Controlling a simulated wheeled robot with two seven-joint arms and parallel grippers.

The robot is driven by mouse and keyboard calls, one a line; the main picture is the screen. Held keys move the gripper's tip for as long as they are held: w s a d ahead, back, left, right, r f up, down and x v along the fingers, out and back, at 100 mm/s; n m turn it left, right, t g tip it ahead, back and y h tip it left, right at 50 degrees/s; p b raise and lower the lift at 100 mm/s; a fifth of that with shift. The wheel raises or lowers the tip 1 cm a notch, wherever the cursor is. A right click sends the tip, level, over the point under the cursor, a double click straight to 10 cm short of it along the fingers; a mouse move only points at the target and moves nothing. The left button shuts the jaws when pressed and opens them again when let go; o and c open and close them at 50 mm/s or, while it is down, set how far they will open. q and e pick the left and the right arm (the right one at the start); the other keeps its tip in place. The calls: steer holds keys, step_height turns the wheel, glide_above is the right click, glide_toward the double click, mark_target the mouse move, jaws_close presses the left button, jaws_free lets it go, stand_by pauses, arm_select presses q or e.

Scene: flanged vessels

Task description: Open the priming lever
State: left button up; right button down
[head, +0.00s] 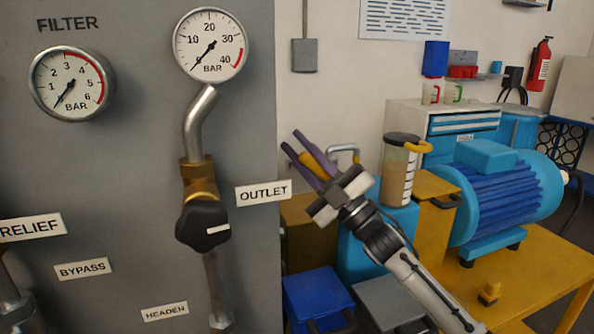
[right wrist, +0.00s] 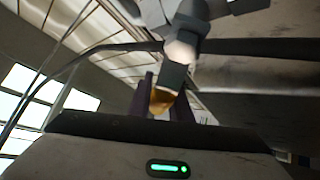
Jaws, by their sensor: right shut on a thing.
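My right gripper (head: 292,141) reaches in from the lower right, beside the grey panel's right edge. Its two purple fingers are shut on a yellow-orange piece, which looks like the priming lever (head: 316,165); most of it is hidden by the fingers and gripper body. In the right wrist view, the lever's yellow part (right wrist: 162,101) sits between the purple fingers (right wrist: 164,88), below a dark grey block. I cannot tell the lever's angle for certain. My left gripper is out of view.
The grey panel (head: 120,170) carries gauges, labels and a black outlet knob (head: 203,225) close on the left. Right of the gripper stand a bent grey pipe (head: 343,148), a clear graduated vessel (head: 398,172) and a blue motor (head: 505,190) on a yellow bench (head: 545,285).

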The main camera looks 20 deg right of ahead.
steer(key=d+r+m+t+h, duration=0.1)
steer(key=d+m+h, duration=0.3)
steer(key=m+h, duration=0.5)
steer(key=d+r+m+t+h, duration=0.2)
steer(key=d+m+t+h, duration=0.1)
steer(key=m+h, duration=0.7)
steer(key=shift+s+d+m, duration=0.3)
steer(key=shift+d+m, duration=0.45)
steer(key=shift+m, duration=0.45)
steer(key=shift+h, duration=0.3)
steer(key=c, duration=1.6)
jaws_free()
steer(key=shift+d, duration=0.1)
steer(key=shift+r, duration=0.1)
steer(key=b+v, duration=0.1)
steer(key=v, duration=0.9)
steer(key=shift+s, duration=0.2)
